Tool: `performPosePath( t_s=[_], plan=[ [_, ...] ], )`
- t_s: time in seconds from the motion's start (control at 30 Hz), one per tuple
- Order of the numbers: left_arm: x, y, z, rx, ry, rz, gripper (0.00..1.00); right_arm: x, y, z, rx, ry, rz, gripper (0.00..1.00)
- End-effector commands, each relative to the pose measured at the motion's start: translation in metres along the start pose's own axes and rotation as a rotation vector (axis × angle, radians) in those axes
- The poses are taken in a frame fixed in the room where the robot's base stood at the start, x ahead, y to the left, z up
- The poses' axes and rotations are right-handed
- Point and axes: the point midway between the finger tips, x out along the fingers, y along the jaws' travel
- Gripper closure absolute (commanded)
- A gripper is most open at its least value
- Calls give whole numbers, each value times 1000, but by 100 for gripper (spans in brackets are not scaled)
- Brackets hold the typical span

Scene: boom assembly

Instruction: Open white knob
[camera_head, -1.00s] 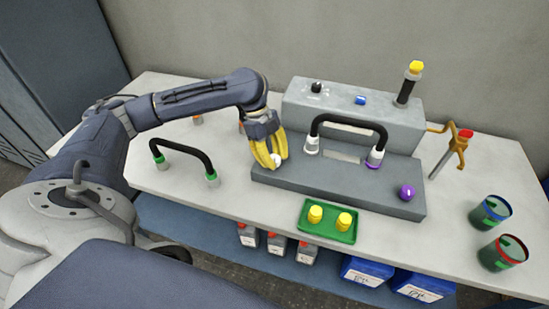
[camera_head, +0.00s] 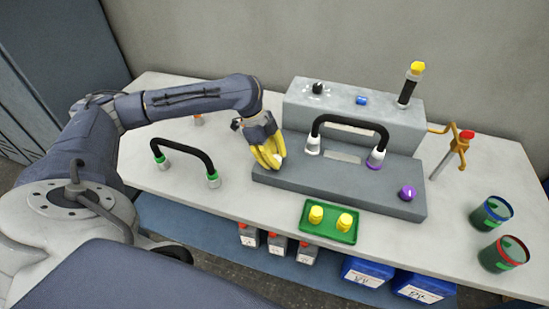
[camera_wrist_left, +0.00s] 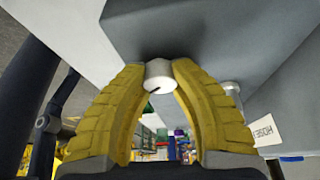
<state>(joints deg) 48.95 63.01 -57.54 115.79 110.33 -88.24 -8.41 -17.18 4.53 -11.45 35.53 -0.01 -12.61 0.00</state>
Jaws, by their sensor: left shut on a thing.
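The white knob (camera_wrist_left: 159,76) sits on the left part of the grey stepped block (camera_head: 330,187). In the left wrist view it is a short white cylinder with a dark mark on its face. My left gripper (camera_head: 272,157), with yellow fingers, is shut on the knob. Its fingertips (camera_wrist_left: 159,70) press on both sides of it. In the head view the fingers hide most of the knob. My right gripper is not in view.
A black hose (camera_head: 350,122) arches over the block just right of the gripper. A purple knob (camera_head: 407,193) is at the block's right. A second hose (camera_head: 185,147) stands on the table to the left. A green tray (camera_head: 328,225) with yellow parts lies in front.

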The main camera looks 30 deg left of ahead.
Motion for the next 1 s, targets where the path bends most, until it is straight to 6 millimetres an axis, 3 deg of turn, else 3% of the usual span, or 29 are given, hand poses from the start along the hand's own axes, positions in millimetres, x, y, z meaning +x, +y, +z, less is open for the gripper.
performPosePath(
  t_s=[0.27,0.3,0.53,0.83,1.0],
  plan=[
    [1,1,-5,0,10,3,100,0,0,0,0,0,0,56],
    [1,2,-5,0,11,3,72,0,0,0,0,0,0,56],
    [1,1,-3,0,7,2,45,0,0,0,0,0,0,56],
    [-2,0,-2,0,4,0,45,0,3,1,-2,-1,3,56],
    [-18,0,-2,1,4,-2,45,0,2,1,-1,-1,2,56]
  ],
)
